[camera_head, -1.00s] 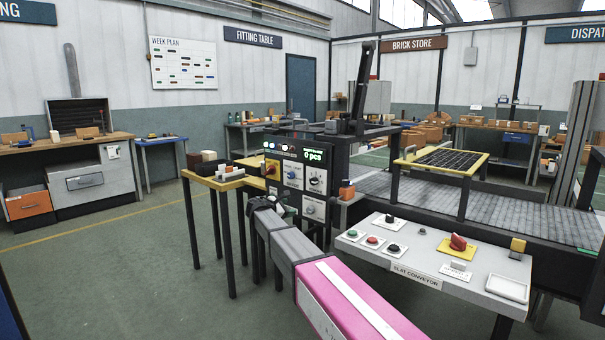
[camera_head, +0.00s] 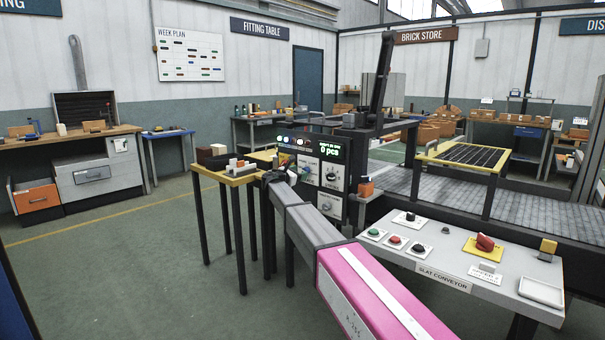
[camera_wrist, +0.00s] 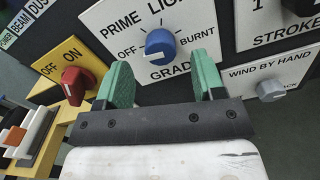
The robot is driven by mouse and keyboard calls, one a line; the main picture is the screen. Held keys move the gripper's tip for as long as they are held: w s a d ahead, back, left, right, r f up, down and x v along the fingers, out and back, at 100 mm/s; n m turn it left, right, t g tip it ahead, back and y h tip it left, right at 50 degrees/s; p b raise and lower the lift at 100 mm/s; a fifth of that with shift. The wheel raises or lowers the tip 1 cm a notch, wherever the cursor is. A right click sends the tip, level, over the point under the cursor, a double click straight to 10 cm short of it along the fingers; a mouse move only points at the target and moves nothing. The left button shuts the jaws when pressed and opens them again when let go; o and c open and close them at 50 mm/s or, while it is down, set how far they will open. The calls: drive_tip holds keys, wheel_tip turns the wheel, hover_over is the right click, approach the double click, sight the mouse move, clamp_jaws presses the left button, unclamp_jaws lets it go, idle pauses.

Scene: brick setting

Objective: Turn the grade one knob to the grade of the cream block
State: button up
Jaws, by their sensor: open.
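The blue grade knob (camera_wrist: 160,43) is on a white plate (camera_wrist: 112,22) marked OFF, PRIME, LIGHT and BURNT, with GRADE partly readable below. I cannot tell its exact setting. My gripper (camera_wrist: 162,78) is open, its green fingers spread below and to either side of the knob, with nothing between them. In the head view my gripper (camera_head: 277,179) is at the left part of the dark control panel (camera_head: 330,207) and partly hides it. A cream block (camera_head: 218,149) sits by dark brown blocks (camera_head: 209,160) on the yellow-topped table.
A red switch (camera_wrist: 74,84) on a yellow plate is left of the grade plate. A grey knob (camera_wrist: 270,90) marked WIND BY HAND is to the right. A tray (camera_wrist: 30,135) with white and orange pieces is lower left. The slat conveyor desk (camera_head: 465,262) stands right of my arm.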

drive_tip(key=x, duration=0.2)
drive_tip(key=shift+w+d, duration=0.25)
drive_tip(key=shift+c, duration=0.4)
drive_tip(key=c, duration=0.9)
drive_tip(key=shift+o, duration=0.2)
